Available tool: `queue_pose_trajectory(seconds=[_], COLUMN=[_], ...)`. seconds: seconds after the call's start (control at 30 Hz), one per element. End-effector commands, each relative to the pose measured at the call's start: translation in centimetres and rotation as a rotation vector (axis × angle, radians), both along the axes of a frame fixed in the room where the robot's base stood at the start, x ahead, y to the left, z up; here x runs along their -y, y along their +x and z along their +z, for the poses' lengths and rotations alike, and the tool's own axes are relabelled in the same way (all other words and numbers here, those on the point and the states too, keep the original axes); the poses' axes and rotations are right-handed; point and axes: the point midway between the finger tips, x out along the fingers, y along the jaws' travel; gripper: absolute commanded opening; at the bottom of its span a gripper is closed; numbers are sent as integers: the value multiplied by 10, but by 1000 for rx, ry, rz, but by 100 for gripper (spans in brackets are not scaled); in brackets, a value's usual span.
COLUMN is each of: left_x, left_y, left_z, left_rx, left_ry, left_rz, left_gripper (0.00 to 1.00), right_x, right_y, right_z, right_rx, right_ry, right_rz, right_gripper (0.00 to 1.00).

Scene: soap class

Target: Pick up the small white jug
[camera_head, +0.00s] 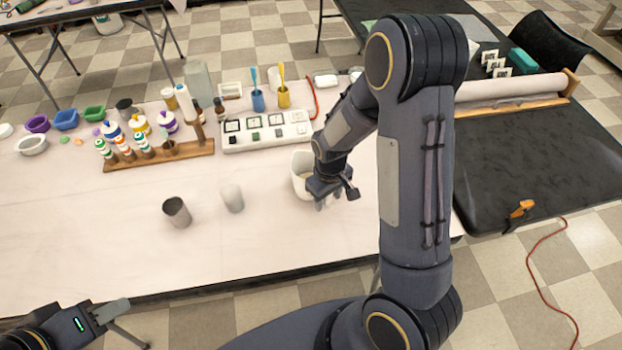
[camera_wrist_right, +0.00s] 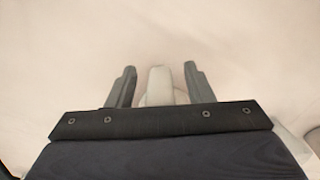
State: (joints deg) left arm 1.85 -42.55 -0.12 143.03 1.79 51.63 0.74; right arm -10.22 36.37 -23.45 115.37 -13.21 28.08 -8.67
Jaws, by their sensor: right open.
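My right gripper (camera_head: 334,194) is low over the pale table, beside a white open-topped vessel (camera_head: 301,172) that its wrist partly hides. In the right wrist view the two fingers (camera_wrist_right: 158,86) stand apart, with a small off-white piece (camera_wrist_right: 158,78) between them. This looks like part of the small white jug, but its body is hidden behind the gripper. A white rounded edge (camera_wrist_right: 298,148) shows at the lower right of that view. My left gripper (camera_head: 122,318) is at the lower left, off the table's front edge, fingers apart and empty.
A grey metal cup (camera_head: 177,212) and a translucent white cup (camera_head: 232,198) stand left of the right gripper. Behind are a white tray (camera_head: 266,133), a wooden bottle rack (camera_head: 160,157) and brush cups (camera_head: 284,97). The table's front left is clear.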

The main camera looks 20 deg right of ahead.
Motion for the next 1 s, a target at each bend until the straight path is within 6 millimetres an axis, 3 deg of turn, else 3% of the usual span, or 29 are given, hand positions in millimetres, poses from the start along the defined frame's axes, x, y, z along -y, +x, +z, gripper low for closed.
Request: queue_pose_trajectory(seconds=[0.07,0.43,1.0], left_x=[0,0,0], left_y=[0,0,0], left_z=[0,0,0], left_rx=[0,0,0], left_ry=[0,0,0], left_rz=[0,0,0], left_gripper=[36,36,36], right_x=[0,0,0], right_y=[0,0,1], right_z=[0,0,6], right_rx=[0,0,2], right_ry=[0,0,0], right_rz=[0,0,0], right_gripper=[47,0,0])
